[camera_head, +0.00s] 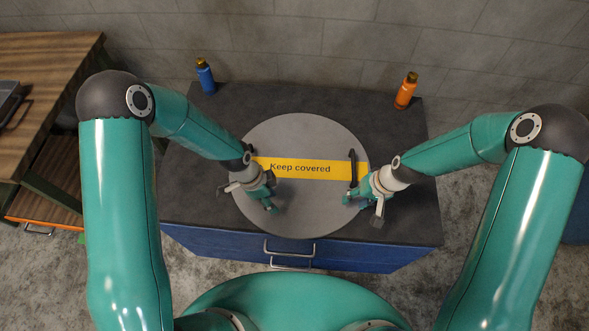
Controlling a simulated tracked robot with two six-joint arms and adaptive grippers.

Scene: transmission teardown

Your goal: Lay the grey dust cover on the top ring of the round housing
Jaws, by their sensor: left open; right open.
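The grey dust cover (305,215) is a large round disc in the middle of the dark workbench, with a yellow "Keep covered" band across it. A black handle (352,165) stands near its right edge; another at the left edge is mostly hidden by my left gripper. The round housing and its top ring are not visible; I cannot tell whether they are under the cover. My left gripper (250,199) is open over the cover's left part. My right gripper (362,209) is open at the cover's right edge, just in front of the right handle.
A blue bottle (205,77) and an orange bottle (406,91) stand at the back corners of the workbench (290,98). Blue drawers (220,245) are at its front. A wooden table (50,75) stands at the left. The bench behind the cover is clear.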

